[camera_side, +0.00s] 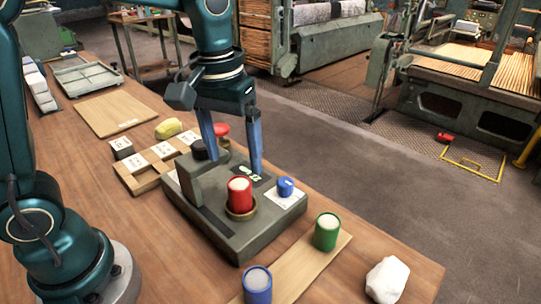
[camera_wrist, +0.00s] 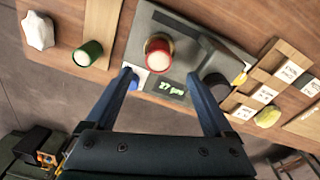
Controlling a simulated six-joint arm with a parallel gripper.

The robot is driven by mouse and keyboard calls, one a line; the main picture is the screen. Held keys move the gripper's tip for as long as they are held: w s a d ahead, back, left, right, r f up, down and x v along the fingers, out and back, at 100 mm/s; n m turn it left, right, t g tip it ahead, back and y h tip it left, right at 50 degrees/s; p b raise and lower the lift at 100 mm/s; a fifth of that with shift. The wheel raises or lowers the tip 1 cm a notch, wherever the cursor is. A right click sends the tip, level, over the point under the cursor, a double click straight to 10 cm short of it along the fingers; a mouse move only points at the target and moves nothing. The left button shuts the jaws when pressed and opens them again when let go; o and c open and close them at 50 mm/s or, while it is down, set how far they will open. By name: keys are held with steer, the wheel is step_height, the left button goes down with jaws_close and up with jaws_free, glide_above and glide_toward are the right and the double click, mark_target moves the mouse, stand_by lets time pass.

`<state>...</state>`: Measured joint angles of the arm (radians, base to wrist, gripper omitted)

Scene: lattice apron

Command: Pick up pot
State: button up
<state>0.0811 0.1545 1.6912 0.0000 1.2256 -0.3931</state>
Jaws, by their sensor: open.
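Three pots with pale tops are in the side view. A red pot (camera_side: 240,194) stands upright in a round brass-coloured holder on a grey-green device (camera_side: 232,240). A green pot (camera_side: 327,232) and a blue pot (camera_side: 257,285) stand near a wooden strip at the front. My gripper (camera_side: 233,165) is open and empty, pointing down above the device, behind the red pot. In the wrist view, the red pot (camera_wrist: 159,52) lies just beyond the gap between the fingertips (camera_wrist: 161,76). The green pot (camera_wrist: 88,54) is to the left; the blue pot is not visible there.
A small blue cylinder (camera_side: 285,186) sits on a white card on the device, near my right finger. A red knob (camera_side: 221,130) is behind the gripper. A white lump (camera_side: 387,279) is at front right.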

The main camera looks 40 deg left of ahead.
mark_target(239, 184)
steer(key=shift+w+d+f, duration=0.1)
steer(key=shift+w+f, duration=0.15)
steer(key=shift+f, duration=0.3)
steer(key=shift+s+d+f+g, duration=0.1)
steer(key=shift+f+g, duration=0.3)
steer(key=shift+f, duration=2.65)
jaws_close()
steer(key=shift+r, duration=0.1)
